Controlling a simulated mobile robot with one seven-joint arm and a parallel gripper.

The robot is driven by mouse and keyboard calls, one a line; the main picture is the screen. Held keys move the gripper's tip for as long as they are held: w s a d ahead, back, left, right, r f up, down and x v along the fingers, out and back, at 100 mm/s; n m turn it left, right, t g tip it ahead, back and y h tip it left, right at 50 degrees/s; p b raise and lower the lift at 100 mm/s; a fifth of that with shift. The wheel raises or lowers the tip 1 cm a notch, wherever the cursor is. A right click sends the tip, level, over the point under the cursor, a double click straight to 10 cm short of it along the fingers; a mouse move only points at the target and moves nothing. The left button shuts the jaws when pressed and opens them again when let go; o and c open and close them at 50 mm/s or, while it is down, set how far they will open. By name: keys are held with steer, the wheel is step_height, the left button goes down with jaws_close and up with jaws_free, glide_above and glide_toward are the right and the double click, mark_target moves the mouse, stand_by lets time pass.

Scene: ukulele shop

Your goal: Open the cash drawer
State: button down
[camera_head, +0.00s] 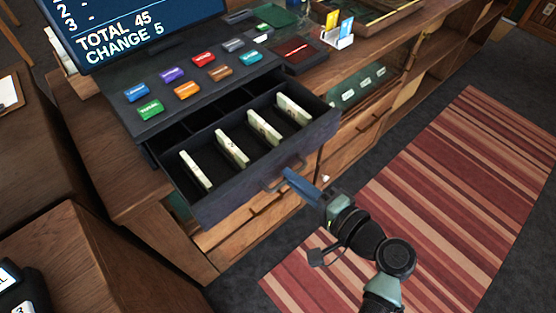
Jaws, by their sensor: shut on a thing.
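The cash drawer (225,193) is dark and juts out from under the register on the wooden counter. It is pulled well out, and several stacks of pale notes (232,146) stand upright in its compartments. Its handle (275,178) is on the front face. My gripper (284,174) is shut on the handle at the front of the drawer. The fingertips are small in this view and partly hide the grip.
The register's screen (125,27) reads total 45, change 5. Several coloured keys (187,90) sit behind the drawer. A card holder (340,38) stands on the counter (395,30). Wooden drawers (250,215) lie below. A striped rug (450,190) covers open floor to the right.

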steer(key=shift+s+d, duration=0.15)
steer(key=c, duration=0.9)
jaws_free()
steer(key=shift+c, duration=0.2)
steer(key=b+v, duration=0.1)
steer(key=v, duration=1.2)
steer(key=shift+b, duration=0.35)
